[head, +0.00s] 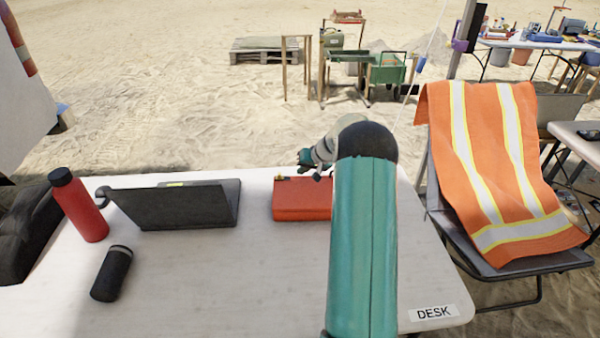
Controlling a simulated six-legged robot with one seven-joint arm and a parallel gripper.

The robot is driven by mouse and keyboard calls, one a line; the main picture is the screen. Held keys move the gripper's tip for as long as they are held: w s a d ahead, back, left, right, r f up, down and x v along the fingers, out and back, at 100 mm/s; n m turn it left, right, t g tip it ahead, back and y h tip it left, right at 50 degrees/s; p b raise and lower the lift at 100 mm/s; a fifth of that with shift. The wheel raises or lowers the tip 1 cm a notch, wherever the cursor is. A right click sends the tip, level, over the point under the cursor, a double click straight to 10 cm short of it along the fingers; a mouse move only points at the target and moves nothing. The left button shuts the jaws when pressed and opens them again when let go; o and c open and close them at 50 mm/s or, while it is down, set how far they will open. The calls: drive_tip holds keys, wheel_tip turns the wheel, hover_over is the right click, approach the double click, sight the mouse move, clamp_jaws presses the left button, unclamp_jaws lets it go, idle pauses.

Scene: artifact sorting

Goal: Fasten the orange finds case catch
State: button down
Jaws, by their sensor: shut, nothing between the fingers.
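The orange finds case (301,205) lies on the white desk, right of the laptop. Its lid looks closed, and its right part is hidden behind my arm. A small dark and yellow detail shows at its far top edge; I cannot tell whether it is the catch or how it stands. My gripper (318,176) is at the far edge of the case, close above it and partly hidden by my arm. It is shut with nothing held. I cannot tell whether it touches the case.
The desk (270,290) also carries an open laptop (185,207), a red bottle (80,207) and a black cylinder (111,274) on the left. A chair with an orange vest (500,160) stands on the right. The desk's front middle is clear.

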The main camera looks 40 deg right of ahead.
drive_tip(key=a+v, duration=0.1)
drive_tip(key=v, duration=0.7)
drive_tip(key=shift+d, duration=0.15)
drive_tip(key=shift+r, duration=0.1)
drive_tip(key=shift+w, duration=0.1)
drive_tip(key=s+a+r+n+g, duration=0.1)
drive_tip(key=s+a+r, duration=0.2)
drive_tip(key=a+r, duration=0.45)
drive_tip(key=s+a+r+n, duration=0.15)
drive_tip(key=a+r, duration=0.25)
drive_tip(key=a, duration=0.7)
drive_tip(key=s+a+r+n+g, duration=0.1)
drive_tip(key=s+a+r, duration=0.2)
drive_tip(key=a+r, duration=0.45)
drive_tip(key=s+a+n+h, duration=0.1)
drive_tip(key=s+a, duration=0.7)
drive_tip(key=s, duration=0.3)
drive_tip(key=s+a+n, duration=0.1)
drive_tip(key=s+a, duration=0.6)
drive_tip(key=s, duration=0.4)
drive_tip(key=shift+s+a+f+n+h, duration=0.15)
drive_tip(key=shift+a+f+n+h, duration=0.2)
drive_tip(key=shift+a+f+h, duration=0.05)
